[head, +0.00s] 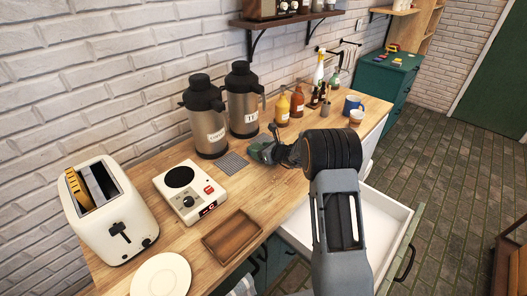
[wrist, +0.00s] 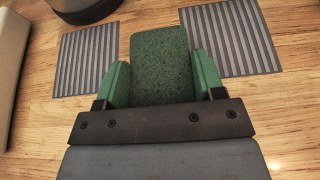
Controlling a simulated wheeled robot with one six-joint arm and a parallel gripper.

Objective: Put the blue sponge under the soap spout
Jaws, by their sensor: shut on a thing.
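My gripper (head: 262,151) is low over the wooden counter, right of the two flasks in the head view. In the wrist view, its green fingers (wrist: 161,82) are shut on a green speckled block (wrist: 160,55) that looks like a sponge. It looks green, not blue. Its far end sticks out past the fingertips, between two grey ribbed mats (wrist: 88,62) (wrist: 229,37). I cannot tell whether it touches the counter. No blue sponge shows, and I cannot make out a soap spout.
Two steel flasks (head: 206,122) (head: 242,105) stand at the wall. A white hotplate (head: 189,190), toaster (head: 107,210), brown tray (head: 232,237) and white plate (head: 161,275) are nearer. Bottles (head: 282,110) (head: 297,102) and mugs (head: 352,104) stand beyond my gripper. An open white drawer (head: 384,212) juts out.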

